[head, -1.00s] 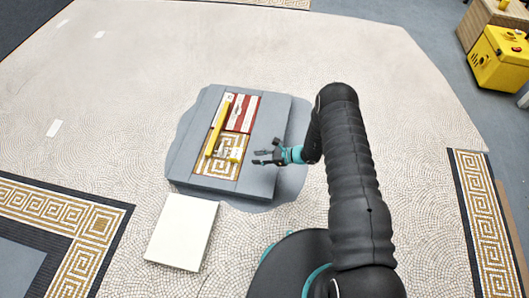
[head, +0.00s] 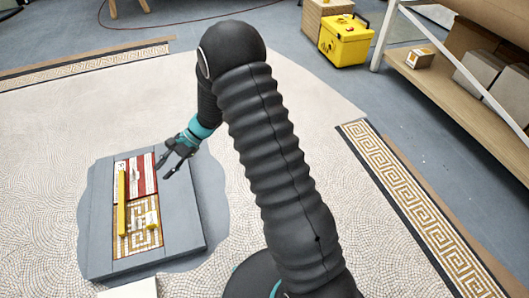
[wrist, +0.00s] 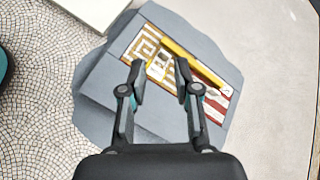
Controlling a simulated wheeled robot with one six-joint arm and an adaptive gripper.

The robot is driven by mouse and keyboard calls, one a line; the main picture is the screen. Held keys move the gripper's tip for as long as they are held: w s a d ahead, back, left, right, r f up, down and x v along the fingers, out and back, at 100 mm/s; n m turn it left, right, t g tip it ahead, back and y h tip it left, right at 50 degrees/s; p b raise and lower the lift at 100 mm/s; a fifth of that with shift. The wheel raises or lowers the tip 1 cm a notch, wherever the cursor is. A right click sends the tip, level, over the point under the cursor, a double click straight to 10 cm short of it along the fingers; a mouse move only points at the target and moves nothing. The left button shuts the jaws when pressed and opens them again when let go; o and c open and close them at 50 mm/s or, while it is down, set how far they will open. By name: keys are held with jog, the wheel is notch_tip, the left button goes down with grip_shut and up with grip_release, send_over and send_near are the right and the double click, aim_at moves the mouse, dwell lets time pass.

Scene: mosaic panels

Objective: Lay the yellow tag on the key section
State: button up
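The key section (head: 124,240), a gold-and-white meander, lies in the grey panel (head: 185,225) on the floor. It also shows in the wrist view (wrist: 139,46). A small yellow piece (head: 151,219), which looks like the yellow tag, lies over the key section's right part; its details are too small to tell. A long yellow bar (head: 122,200) lies along the panel's left side, by the key section and the red-and-white striped section (head: 149,172). My gripper (head: 166,168) is open and empty, above the panel's upper right part; its parted fingers show in the wrist view (wrist: 160,84).
A white slab (head: 135,289) lies on the pebbled floor in front of the panel. A yellow toolbox (head: 345,42) stands at the back, and a shelf with boxes (head: 440,85) at the right. Open floor lies left of and behind the panel.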

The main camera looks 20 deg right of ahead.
jog(key=s+d+r+n+h, duration=0.1)
jog(key=s+d+r+n, duration=0.15)
jog(key=r, duration=0.35)
jog(key=s+d+r+n+h, duration=0.1)
jog(key=s+d+r, duration=0.15)
jog(key=r, duration=0.25)
jog(key=s+d+r+n+t+h, duration=0.3)
jog(key=s+d+r, duration=0.5)
jog(key=s, duration=0.3)
jog(key=s+d+r+n+t+h, duration=0.4)
jog(key=s+d+r, duration=0.4)
jog(key=s, duration=0.4)
jog(key=shift+d+h, duration=0.25)
jog(key=shift+h, duration=0.55)
jog(key=shift+s, duration=0.1)
jog(key=shift+r+p, duration=0.45)
jog(key=shift+p, duration=0.05)
